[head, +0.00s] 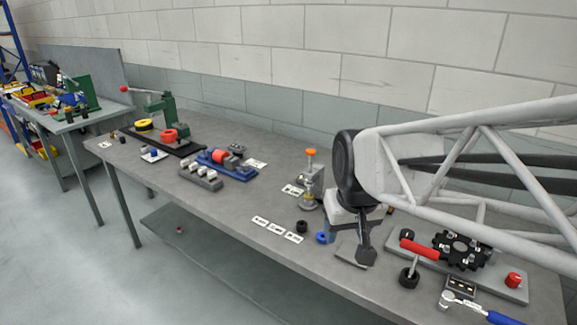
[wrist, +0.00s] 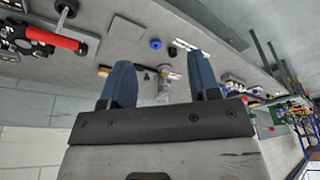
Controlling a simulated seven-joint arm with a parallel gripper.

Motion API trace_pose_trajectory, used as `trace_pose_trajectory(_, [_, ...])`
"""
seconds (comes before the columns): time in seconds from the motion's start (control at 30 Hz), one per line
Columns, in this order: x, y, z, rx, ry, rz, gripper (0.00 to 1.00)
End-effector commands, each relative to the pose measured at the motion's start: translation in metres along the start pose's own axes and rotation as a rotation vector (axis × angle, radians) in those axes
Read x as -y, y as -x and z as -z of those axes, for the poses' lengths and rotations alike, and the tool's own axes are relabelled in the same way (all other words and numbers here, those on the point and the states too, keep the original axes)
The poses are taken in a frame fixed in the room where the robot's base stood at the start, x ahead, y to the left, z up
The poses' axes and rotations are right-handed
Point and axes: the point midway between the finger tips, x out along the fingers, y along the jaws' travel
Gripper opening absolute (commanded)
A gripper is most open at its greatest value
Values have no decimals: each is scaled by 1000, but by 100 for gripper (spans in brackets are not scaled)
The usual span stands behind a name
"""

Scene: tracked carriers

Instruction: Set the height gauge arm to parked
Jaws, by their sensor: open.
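A small grey metal stand with an orange knob on top (head: 311,153) is on the bench left of my arm; it looks like the height gauge. Its arm's position is too small to tell. A round pale metal piece (head: 309,203) is at its front. My gripper (head: 364,252) points down over the bench, to the right of the stand and apart from it. In the wrist view its two blue fingers (wrist: 158,62) are spread with nothing held between them. A pale metal shape (wrist: 162,97) shows beyond them, partly hidden by the gripper body.
A blue ring (head: 325,238) and a black knob (head: 302,227) lie left of my gripper, near white label cards (head: 275,229). A red-handled fixture with a black gear (head: 461,248) stands at right. A blue vise-like block (head: 222,162) and green press (head: 169,117) are farther left.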

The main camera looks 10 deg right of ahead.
Motion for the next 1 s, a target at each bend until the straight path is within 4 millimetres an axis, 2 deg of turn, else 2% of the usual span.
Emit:
trace_pose_trajectory(0.03, [-2, -3, 12, -2, -1, 1, 56])
trace_pose_trajectory(0.53, [-24, -42, 120, -37, 8, 13, 56])
trace_pose_trajectory(1.0, [-56, -100, 215, -71, 9, 15, 56])
